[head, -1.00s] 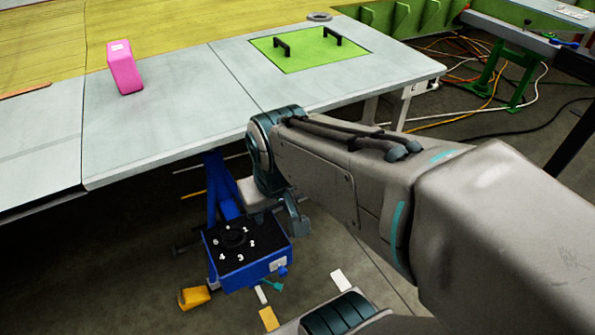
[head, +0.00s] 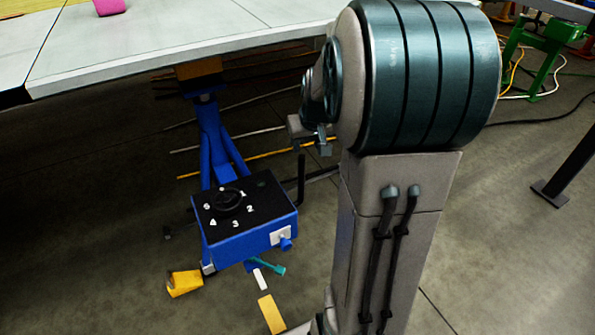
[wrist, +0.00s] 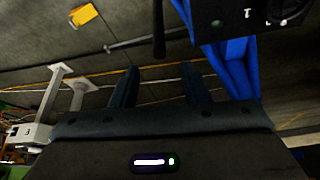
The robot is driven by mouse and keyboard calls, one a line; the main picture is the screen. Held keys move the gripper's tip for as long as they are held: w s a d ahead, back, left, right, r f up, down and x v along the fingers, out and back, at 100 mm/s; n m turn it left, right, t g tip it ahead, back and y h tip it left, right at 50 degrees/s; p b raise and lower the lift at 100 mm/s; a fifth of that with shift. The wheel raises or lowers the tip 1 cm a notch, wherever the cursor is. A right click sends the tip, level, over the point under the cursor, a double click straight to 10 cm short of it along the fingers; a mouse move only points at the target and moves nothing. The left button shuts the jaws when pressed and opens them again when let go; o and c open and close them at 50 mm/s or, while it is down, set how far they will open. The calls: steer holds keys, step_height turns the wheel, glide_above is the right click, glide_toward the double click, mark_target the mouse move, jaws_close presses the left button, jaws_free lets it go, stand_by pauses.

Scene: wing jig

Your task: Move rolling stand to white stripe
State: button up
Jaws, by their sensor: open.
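The rolling stand (head: 245,235) is a blue box with a black numbered top and blue legs, left of my arm in the head view. A thin black upright rod (head: 301,178) shows at its right side. The stand's dark top part shows at the upper right of the wrist view (wrist: 250,18). My gripper (wrist: 161,85) is open, with two dark fingers apart and nothing seen between them. In the head view it is mostly hidden by my arm.
A large pale table (head: 170,50) overhangs the floor behind the stand. A yellow block (head: 185,283) and a yellow floor patch (head: 271,314) lie in front. Rods lie on the floor behind the stand. A green stand (head: 540,55) and cables are at right.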

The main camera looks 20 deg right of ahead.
mark_target(302, 166)
steer(key=b+x, duration=0.3)
steer(key=x, duration=1.1)
steer(key=shift+w+d, duration=0.1)
steer(key=shift+d, duration=0.1)
jaws_close()
